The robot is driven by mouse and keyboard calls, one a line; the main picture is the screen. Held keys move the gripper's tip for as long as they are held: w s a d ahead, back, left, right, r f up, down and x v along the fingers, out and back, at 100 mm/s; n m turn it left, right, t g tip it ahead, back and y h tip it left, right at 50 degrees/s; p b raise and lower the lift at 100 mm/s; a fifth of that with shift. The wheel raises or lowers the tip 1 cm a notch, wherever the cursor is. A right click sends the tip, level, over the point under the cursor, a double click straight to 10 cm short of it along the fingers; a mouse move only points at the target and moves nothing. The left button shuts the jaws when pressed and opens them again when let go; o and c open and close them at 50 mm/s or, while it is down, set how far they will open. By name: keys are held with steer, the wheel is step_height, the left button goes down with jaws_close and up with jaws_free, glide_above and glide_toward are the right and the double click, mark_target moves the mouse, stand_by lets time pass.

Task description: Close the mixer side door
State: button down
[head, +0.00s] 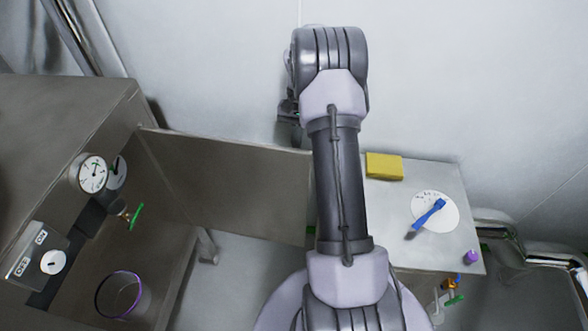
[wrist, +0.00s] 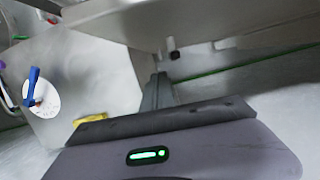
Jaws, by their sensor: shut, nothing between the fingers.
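The mixer side door (head: 235,185) is a flat grey-brown metal panel. In the head view it stands wide open, reaching right from the mixer cabinet (head: 70,110), and my arm hides its free end. My gripper (head: 289,125) shows in part left of my arm, just past the door's upper edge, on the wall side. In the wrist view the closed fingers (wrist: 157,92) point up the picture with nothing between them. A large grey panel (wrist: 150,22), probably the door, fills the top there. I cannot tell whether the fingertips touch it.
A steel table (head: 440,180) at right holds a yellow sponge (head: 384,166), a white disc (head: 421,224) with a blue tool (head: 432,213), and a purple cap (head: 470,257). Gauges (head: 88,173) and a green-handled valve (head: 136,216) sit at the cabinet opening. Pipes run at right.

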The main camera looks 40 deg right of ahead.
mark_target(293, 170)
steer(key=s+a+f, duration=0.1)
steer(key=s+a+f+b, duration=0.1)
steer(key=f, duration=0.1)
steer(key=s+a+f, duration=0.1)
steer(key=a+f, duration=0.1)
steer(key=shift+a+f+b, duration=0.1)
steer(key=shift+f+b, duration=0.1)
steer(key=shift+b, duration=0.2)
steer(key=shift+s+a, duration=0.1)
steer(key=shift+s, duration=0.05)
